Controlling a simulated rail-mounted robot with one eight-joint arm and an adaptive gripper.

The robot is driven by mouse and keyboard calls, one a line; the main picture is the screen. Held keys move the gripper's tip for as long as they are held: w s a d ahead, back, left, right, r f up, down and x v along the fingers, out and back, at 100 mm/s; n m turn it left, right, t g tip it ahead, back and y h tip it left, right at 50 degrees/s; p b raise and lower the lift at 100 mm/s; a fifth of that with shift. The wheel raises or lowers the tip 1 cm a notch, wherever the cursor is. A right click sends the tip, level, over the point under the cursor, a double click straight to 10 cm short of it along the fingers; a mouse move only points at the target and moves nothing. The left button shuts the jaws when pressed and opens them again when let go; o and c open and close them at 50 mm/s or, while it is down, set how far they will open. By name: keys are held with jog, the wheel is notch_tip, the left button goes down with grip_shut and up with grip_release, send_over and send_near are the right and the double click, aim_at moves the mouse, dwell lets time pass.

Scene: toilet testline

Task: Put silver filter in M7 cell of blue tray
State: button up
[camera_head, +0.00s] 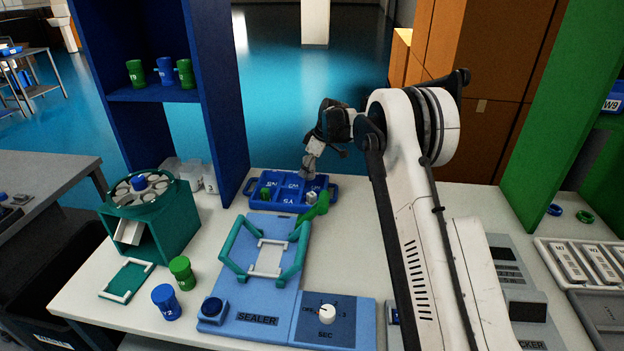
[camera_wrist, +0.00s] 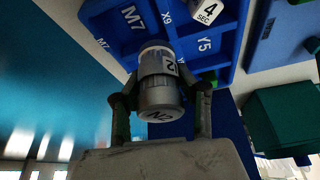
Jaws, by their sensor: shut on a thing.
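My gripper (camera_head: 312,150) is above the far right side of the blue tray (camera_head: 261,204). In the wrist view, my gripper (camera_wrist: 160,95) is shut on a silver filter (camera_wrist: 158,78), with one finger on each side of it. The filter has a white label and a marked end face. It hangs over the tray and covers part of it. The M7 label (camera_wrist: 132,17) shows on the blue tray (camera_wrist: 150,22), up and left of the filter. X9 and Y5 labels show to its right. I cannot tell how high the filter is above the tray.
A white cube marked 4 SEC (camera_wrist: 207,11) sits in the tray. The blue sealer (camera_head: 258,319) stands in front, and a tall blue shelf (camera_head: 222,110) rises at the left.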

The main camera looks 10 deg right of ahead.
aim_at(309, 186)
jog(key=w+d+f, duration=0.1)
jog(key=d+f, duration=0.1)
jog(key=shift+w+d, duration=0.3)
jog(key=shift+w, duration=0.05)
jog(key=shift+f, duration=1.95)
jog(key=shift+f, duration=0.2)
jog(key=o, duration=0.9)
jog(key=shift+r, duration=0.1)
